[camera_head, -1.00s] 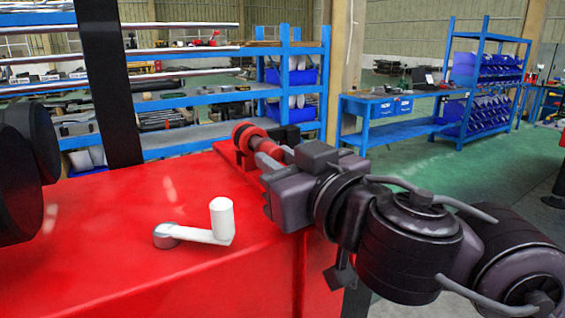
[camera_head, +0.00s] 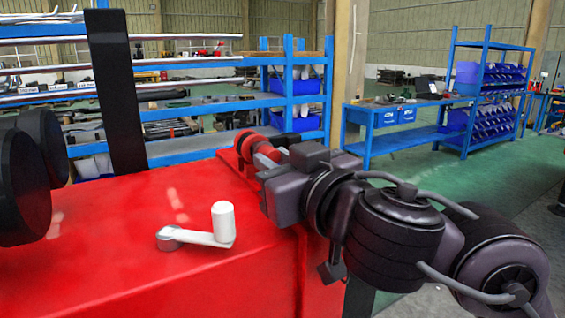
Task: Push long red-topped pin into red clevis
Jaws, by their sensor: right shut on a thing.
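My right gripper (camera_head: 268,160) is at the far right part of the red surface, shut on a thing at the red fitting. I take that thing to be the long red-topped pin, but my gripper hides most of it. The red clevis (camera_head: 243,143) shows as a rounded red piece at the back edge, just beyond my fingers. How deep the pin sits in it is hidden. On the left, dark links of my left arm (camera_head: 25,185) show; the left gripper itself is out of the picture.
A white crank handle (camera_head: 222,224) with a grey hub stands on the red top (camera_head: 110,240), left of my right arm. A black post (camera_head: 117,90) rises behind. Blue shelves (camera_head: 292,95) and a blue workbench (camera_head: 375,135) stand farther back.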

